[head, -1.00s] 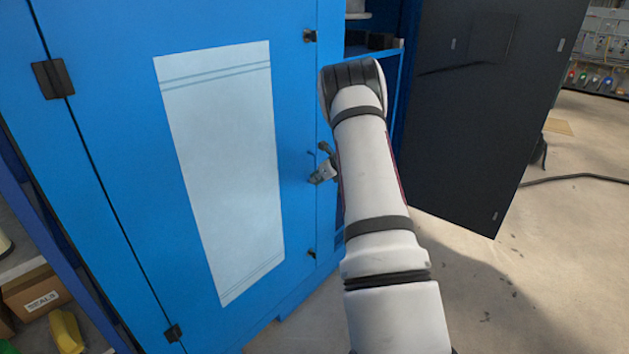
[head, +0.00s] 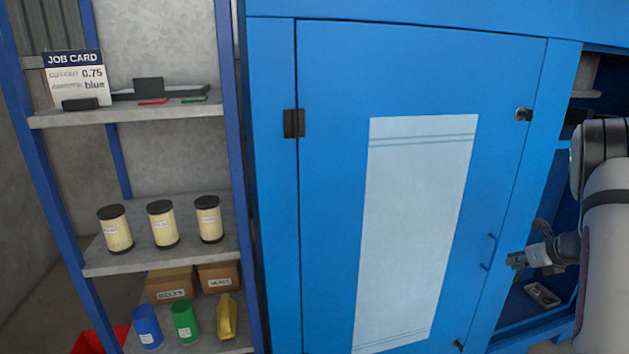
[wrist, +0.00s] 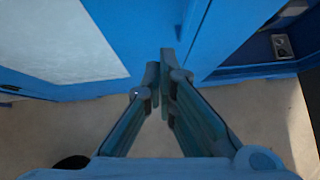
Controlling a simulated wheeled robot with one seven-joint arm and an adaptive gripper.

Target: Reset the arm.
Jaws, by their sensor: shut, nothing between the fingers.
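My gripper (head: 517,261) is at the right of the head view, in front of the right edge of the blue cabinet door (head: 330,200), near the door's handle (head: 489,252). I cannot tell from the head view whether it touches the door. In the wrist view my gripper (wrist: 162,75) points toward the blue cabinet, with its fingertips together and nothing between them. My arm (head: 607,240) is bent at the right edge of the head view, and much of it is out of frame.
A shelf rack (head: 90,268) at the left holds a job card (head: 78,80), several cream canisters (head: 162,224), a belts box (head: 170,284), and blue (head: 147,327), green (head: 185,321) and yellow (head: 227,317) items. Right of the closed door, the cabinet is open. Bare floor shows in the wrist view (wrist: 245,100).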

